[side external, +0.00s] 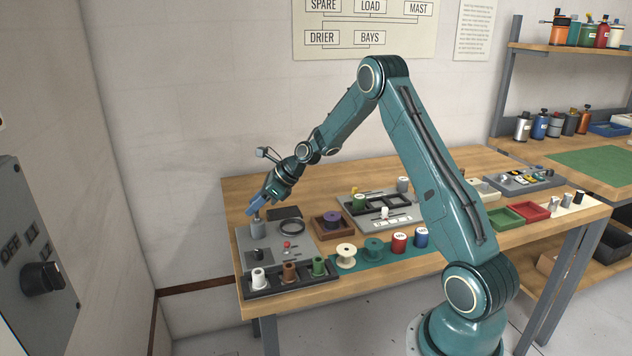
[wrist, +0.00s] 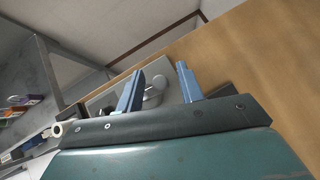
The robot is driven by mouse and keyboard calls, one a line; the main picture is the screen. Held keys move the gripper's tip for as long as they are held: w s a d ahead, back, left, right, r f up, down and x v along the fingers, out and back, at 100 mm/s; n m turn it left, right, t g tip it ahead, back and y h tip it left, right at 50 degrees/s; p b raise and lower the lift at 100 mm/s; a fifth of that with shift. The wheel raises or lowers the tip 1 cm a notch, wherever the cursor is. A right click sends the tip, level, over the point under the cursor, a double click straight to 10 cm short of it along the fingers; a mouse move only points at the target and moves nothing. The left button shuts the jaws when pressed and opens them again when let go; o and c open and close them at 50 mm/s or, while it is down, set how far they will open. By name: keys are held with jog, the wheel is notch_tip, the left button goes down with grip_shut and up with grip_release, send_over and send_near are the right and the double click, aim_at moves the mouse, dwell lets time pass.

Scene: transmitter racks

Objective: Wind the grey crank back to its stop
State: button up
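The grey crank (side external: 257,228) stands on a grey panel (side external: 304,244) at the left end of the table. Its round grey body and knob (wrist: 153,96) also show in the wrist view, beyond and between my blue fingers, closer to the left one. My gripper (side external: 254,208) is just above the crank, pointing down at a slant. In the wrist view my gripper (wrist: 161,72) has its fingers apart, with a clear gap to the right finger. Whether the left finger touches the crank cannot be told. The fingers partly hide the crank's top.
On the panel are a black ring (side external: 292,227), a red button (side external: 287,244) and a black knob (side external: 258,254). A dark tray with several spools (side external: 290,271) lies in front. A brown box with a purple spool (side external: 332,219) is to the right. The wall is behind.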

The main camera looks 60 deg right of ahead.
grip_shut()
jog(key=shift+w+n+y, duration=0.1)
jog(key=shift+n+y, duration=0.2)
jog(key=shift+n, duration=0.1)
jog(key=n, duration=0.1)
jog(key=n+g+y, duration=0.2)
jog(key=shift+w+a+n, duration=0.3)
jog(key=shift+a, duration=0.1)
jog(key=shift+w+a+n+g+y, duration=0.1)
jog(key=shift+a+n+g+y, duration=0.2)
jog(key=shift+n+g+y, duration=0.5)
jog(key=shift+w+a+n+g+y, duration=0.1)
jog(key=shift+a+n+g, duration=0.3)
jog(key=shift+n, duration=0.8)
jog(key=shift+n+g, duration=0.5)
jog(key=shift+g, duration=0.1)
grip_release()
